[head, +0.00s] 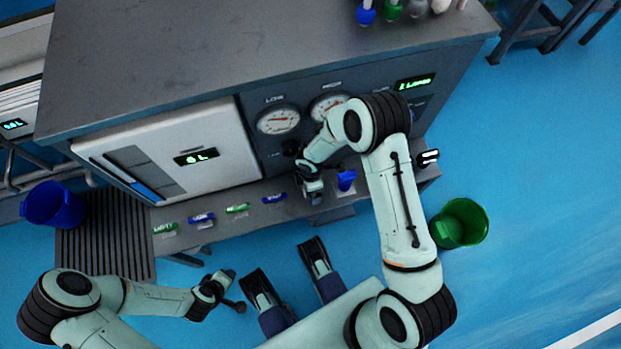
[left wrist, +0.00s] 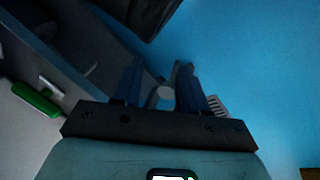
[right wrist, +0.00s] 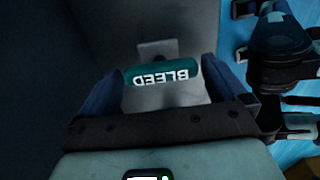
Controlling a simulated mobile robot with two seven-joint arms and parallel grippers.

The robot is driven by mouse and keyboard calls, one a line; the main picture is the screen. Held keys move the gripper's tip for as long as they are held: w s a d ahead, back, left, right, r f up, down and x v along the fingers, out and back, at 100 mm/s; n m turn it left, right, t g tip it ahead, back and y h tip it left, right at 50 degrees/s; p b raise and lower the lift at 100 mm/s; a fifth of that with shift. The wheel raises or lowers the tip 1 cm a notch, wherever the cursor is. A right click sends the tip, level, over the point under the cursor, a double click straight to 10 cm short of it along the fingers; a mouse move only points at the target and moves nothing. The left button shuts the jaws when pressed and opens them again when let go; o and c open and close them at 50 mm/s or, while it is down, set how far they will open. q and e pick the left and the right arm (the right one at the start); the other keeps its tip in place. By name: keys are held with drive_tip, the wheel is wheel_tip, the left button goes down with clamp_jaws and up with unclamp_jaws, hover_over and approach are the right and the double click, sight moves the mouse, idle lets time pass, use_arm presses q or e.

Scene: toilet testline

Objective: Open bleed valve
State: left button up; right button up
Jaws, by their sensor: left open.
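The bleed valve handle (right wrist: 162,75) is a teal bar lettered BLEED, seen upside down in the right wrist view, with a grey plate behind it. It lies between the fingers of my right gripper (right wrist: 162,85), its ends close to both fingers. I cannot tell whether they press on it. In the head view my right gripper (head: 312,192) is at the panel's front ledge and covers the handle. My left gripper (head: 232,290) is open and empty, low in front of the panel and away from it. Its parted fingers (left wrist: 160,90) show over blue floor.
Several green and blue labelled handles, one green (head: 238,208), line the ledge left of my right gripper. A blue handle (head: 346,180) is just right of it. Two gauges (head: 278,120) are above. A green bucket (head: 460,222) and a blue bucket (head: 54,205) stand on the floor.

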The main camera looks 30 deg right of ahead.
drive_tip(key=shift+r, duration=0.1)
use_arm(q)
drive_tip(key=s+d+r+g+p, duration=0.1)
drive_tip(key=s+d+r+p, duration=0.2)
drive_tip(key=s, duration=0.3)
drive_tip(key=shift+r+g+h+p, duration=0.4)
drive_tip(key=shift+r+p, duration=0.05)
drive_tip(key=shift+r, duration=0.2)
use_arm(e)
wheel_tip(320, 180, up, 13)
drive_tip(key=shift+r, duration=0.1)
use_arm(q)
drive_tip(key=s+d+r+g+p, duration=0.1)
drive_tip(key=s+r+g+p, duration=0.1)
drive_tip(key=r+p, duration=1.3)
drive_tip(key=shift+s+d+r+m+h+p, duration=0.35)
drive_tip(key=shift+s+m+p, duration=0.1)
drive_tip(key=shift+s, duration=0.15)
use_arm(e)
drive_tip(key=s+a+r+m+y, duration=0.1)
drive_tip(key=s+a+m, duration=0.2)
drive_tip(key=s+m, duration=0.6)
drive_tip(key=s+a+r+m+g+y, duration=0.1)
drive_tip(key=s+a+m, duration=0.3)
drive_tip(key=s+m, duration=0.6)
drive_tip(key=s+y, duration=0.1)
drive_tip(key=s, duration=0.1)
drive_tip(key=shift+s+a+m+y, duration=0.2)
drive_tip(key=shift+s+m+y, duration=0.1)
